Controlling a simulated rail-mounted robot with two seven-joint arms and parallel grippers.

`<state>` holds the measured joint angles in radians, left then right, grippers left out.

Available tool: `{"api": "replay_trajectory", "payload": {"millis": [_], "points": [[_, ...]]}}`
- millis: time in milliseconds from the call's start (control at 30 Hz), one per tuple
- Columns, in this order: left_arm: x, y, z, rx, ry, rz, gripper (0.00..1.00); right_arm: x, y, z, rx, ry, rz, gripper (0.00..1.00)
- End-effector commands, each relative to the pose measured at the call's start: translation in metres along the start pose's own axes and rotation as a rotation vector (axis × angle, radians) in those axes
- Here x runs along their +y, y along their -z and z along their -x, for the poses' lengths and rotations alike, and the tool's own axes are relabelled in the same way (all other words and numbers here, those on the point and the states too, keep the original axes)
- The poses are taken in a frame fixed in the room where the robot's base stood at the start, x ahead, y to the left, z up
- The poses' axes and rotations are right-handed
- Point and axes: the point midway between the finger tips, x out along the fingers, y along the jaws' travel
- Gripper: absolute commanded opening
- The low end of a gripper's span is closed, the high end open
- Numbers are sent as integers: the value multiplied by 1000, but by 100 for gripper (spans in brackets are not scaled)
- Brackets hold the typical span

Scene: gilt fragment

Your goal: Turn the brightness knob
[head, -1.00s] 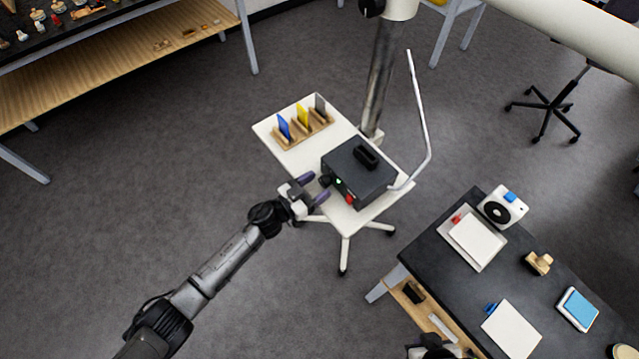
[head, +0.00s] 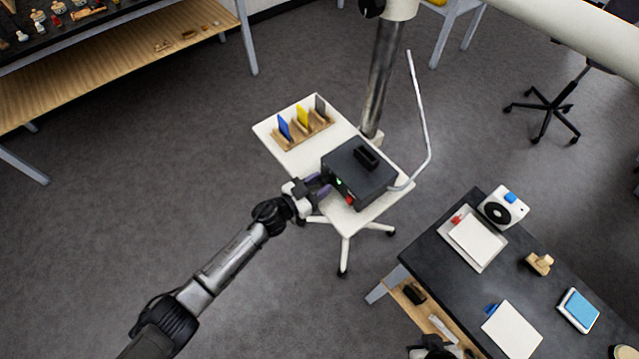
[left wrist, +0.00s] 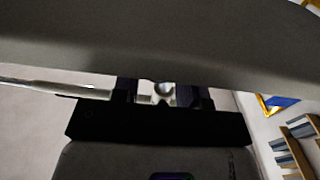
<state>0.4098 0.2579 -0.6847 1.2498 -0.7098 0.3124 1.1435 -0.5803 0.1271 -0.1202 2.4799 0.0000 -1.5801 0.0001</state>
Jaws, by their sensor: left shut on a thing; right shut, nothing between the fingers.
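The black box (head: 362,172) sits on the white cart top, with a black handle on top, a small green light and a red part on its front. The brightness knob is on the left part of that front, mostly hidden by my fingers. My left gripper (head: 322,186) reaches it from the lower left and is shut on the knob, its purple fingertips close to the box face. The left wrist view is dark and does not clearly show the knob. My right gripper (head: 437,349) shows only partly at the bottom edge, shut and empty, away from the box.
The white cart (head: 282,158) also carries a wooden rack (head: 306,132) with blue, yellow and grey cards. A bent pale rod (head: 424,118) rises beside the box. A dark table (head: 482,285) with several items stands at the lower right. Open floor lies left.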

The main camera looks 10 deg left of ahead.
Motion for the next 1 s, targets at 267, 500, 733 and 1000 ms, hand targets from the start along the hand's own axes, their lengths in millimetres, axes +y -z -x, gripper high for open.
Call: {"api": "replay_trajectory", "payload": {"millis": [267,500,733,1000], "points": [[0,0,0,0,0,-96,16,-2,1,2,1,4,-5,0],[1,0,0,0,0,-237,16,-3,2,3,2,8,-10,0],[1,0,0,0,0,-250,16,-3,2,3,2,8,-10,0],[1,0,0,0,0,-249,56,-2,1,3,1,6,-7,0]]}}
